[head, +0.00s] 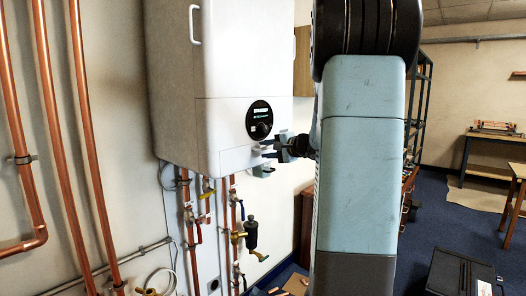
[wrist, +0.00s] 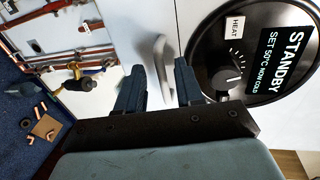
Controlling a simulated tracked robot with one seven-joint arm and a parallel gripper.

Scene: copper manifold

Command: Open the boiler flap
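The white boiler (head: 180,95) hangs on the wall in the head view. Below its round dark dial (head: 259,120) is a low front flap (head: 236,159), which looks shut. In the wrist view a pale curved handle (wrist: 163,62) stands out from the white front, left of the dial (wrist: 228,75). My gripper (head: 273,149) is at the boiler's lower front, just under the dial. In the wrist view my gripper (wrist: 158,82) is open, its two dark fingers apart with the handle between or just beyond their tips. Contact cannot be told.
Copper pipes (head: 88,150) run up the wall at left. Valves and pipes (head: 207,215) hang under the boiler, with a black and brass fitting (head: 250,233) close below my gripper. A bench (head: 497,137) and an open black case (head: 460,272) are at right.

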